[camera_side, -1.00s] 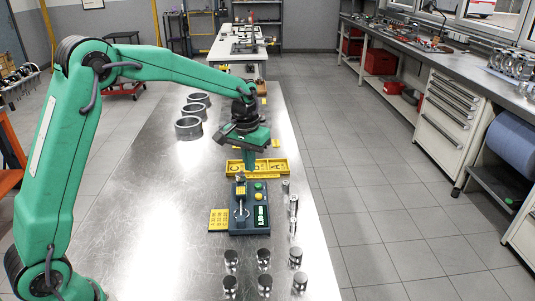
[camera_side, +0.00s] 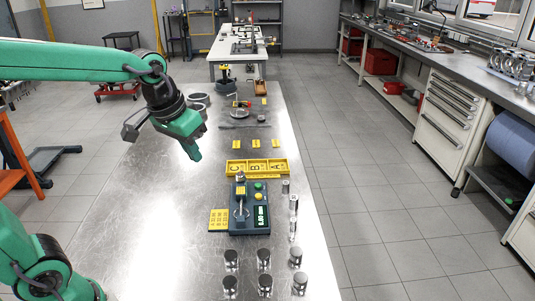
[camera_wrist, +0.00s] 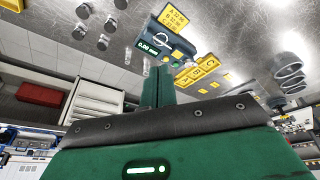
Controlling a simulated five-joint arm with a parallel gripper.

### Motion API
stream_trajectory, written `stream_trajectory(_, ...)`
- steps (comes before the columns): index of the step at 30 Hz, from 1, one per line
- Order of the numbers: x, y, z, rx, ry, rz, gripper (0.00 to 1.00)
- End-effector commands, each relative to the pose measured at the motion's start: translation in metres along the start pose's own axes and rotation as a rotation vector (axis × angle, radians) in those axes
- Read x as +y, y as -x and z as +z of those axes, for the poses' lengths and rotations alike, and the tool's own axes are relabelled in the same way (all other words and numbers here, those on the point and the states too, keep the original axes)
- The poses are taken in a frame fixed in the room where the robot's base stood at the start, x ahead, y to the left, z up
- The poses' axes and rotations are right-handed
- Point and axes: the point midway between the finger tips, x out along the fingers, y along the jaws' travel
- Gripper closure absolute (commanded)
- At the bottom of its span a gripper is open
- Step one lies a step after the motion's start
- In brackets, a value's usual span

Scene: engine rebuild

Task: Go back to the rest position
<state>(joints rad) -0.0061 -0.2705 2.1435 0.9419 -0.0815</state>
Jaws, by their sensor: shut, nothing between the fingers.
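My gripper (camera_side: 195,154) is in the side view, raised above the left part of the steel table (camera_side: 155,210), left of the yellow tray and the gauge. Its green fingers are shut with nothing between them. In the wrist view my gripper (camera_wrist: 158,75) shows as closed green fingers pointing away from the camera. The blue gauge (camera_side: 249,213) stands on the table with a lit display. The yellow three-part tray (camera_side: 258,167), lettered C, B and A, lies behind it.
Several metal cylinders (camera_side: 264,258) stand at the table's near end. A yellow chart plate (camera_side: 219,220) lies left of the gauge. Grey rings (camera_side: 200,98) stand behind my gripper, partly hidden. Small tools (camera_side: 240,113) lie at the table's far end. The table's left side is clear.

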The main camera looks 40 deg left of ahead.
Motion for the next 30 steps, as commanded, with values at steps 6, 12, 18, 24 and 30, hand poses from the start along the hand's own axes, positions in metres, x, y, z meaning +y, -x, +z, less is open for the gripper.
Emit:
stream_trajectory(6,-0.002,0.017,0.038,0.059,-0.030,0.005,1.00)
stream_trajectory(12,-0.005,0.024,0.071,0.110,-0.057,0.008,1.00)
stream_trajectory(18,-0.007,0.025,0.097,0.149,-0.077,0.009,1.00)
stream_trajectory(24,-0.007,0.024,0.108,0.164,-0.087,0.009,1.00)
stream_trajectory(30,-0.007,0.024,0.109,0.165,-0.088,0.009,1.00)
